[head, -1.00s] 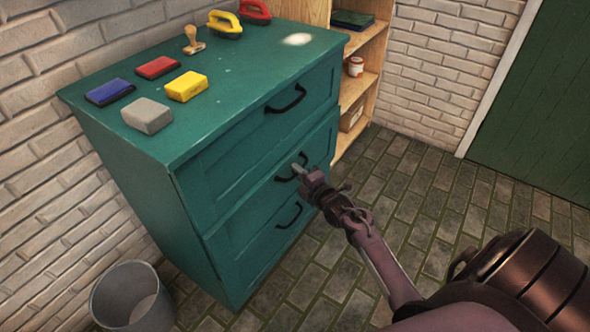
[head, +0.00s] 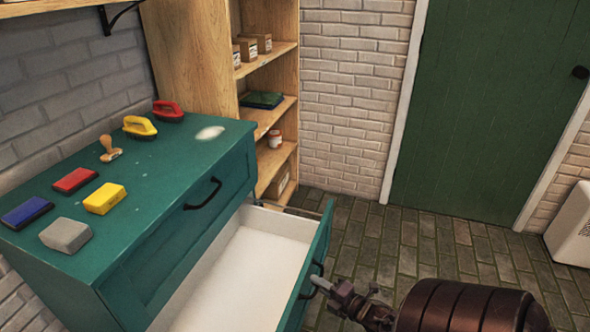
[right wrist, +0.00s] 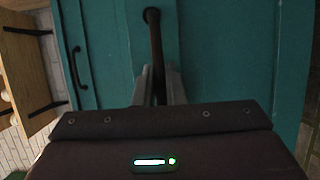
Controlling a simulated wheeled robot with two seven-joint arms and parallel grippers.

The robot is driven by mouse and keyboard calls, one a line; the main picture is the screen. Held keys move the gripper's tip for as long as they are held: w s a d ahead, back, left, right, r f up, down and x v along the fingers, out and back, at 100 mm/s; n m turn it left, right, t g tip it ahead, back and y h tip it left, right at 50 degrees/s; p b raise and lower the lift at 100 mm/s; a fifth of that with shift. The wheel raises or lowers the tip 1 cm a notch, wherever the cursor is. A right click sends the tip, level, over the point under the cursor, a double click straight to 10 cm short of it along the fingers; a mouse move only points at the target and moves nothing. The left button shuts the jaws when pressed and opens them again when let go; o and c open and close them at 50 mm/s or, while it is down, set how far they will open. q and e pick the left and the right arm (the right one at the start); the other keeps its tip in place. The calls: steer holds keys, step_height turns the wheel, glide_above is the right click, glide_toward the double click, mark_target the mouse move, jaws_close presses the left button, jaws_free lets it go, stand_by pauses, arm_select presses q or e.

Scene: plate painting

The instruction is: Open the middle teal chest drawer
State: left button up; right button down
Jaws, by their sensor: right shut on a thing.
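The teal chest (head: 150,215) stands against the brick wall at the left of the head view. Its middle drawer (head: 245,260) is pulled well out, and its white inside looks empty. The top drawer, with a black handle (head: 203,193), is closed. My right gripper (head: 322,283) is at the outer face of the open drawer, shut on the drawer's black handle (head: 306,287). In the right wrist view the fingers close around this dark handle (right wrist: 154,45) in front of the teal drawer front. The bottom drawer is out of sight in the head view. My left gripper is not in view.
On the chest top lie a grey block (head: 66,235), a yellow block (head: 105,198), blue and red pads, a wooden stamp and two handled tools. A wooden shelf (head: 267,115) stands behind. Stone floor (head: 440,245) is free toward the green door (head: 490,110).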

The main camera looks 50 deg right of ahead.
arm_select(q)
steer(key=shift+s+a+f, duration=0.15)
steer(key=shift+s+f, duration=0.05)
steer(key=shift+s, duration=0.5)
arm_select(e)
steer(key=shift+s+d, duration=0.35)
steer(key=shift+s, duration=0.5)
steer(key=shift+s+d, duration=0.35)
steer(key=shift+s, duration=0.5)
steer(key=c, duration=1.5)
jaws_free()
arm_select(q)
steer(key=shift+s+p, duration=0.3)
steer(key=shift+p, duration=0.05)
arm_select(e)
steer(key=s, duration=0.7)
steer(key=shift+s+r, duration=0.35)
steer(key=shift+r, duration=0.05)
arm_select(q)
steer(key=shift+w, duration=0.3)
